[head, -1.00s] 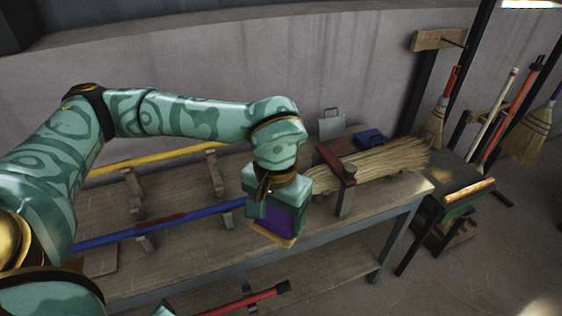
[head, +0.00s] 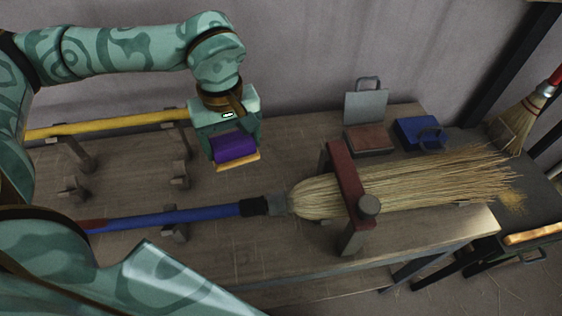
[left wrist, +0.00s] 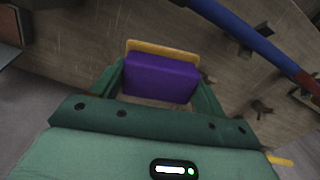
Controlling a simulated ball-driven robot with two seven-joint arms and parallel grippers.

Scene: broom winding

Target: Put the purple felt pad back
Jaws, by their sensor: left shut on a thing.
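My left gripper (head: 235,152) is shut on the purple felt pad (head: 236,148), a purple block with a yellowish wooden strip along its lower edge. The gripper holds it above the workbench, left of the broom head and behind the blue handle. In the left wrist view the purple felt pad (left wrist: 160,78) sits between the two fingers, with its wooden strip at the far side. At the front left of the head view, a green patterned part of my own body shows; my right gripper is not seen.
A broom with a blue handle (head: 200,214) and straw head (head: 420,185) lies on the bench (head: 130,262) under a red clamp bar (head: 346,180). Behind it stand a grey plate over a reddish-brown block (head: 369,138) and a blue block (head: 419,131). A yellow pole (head: 110,124) rests on supports.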

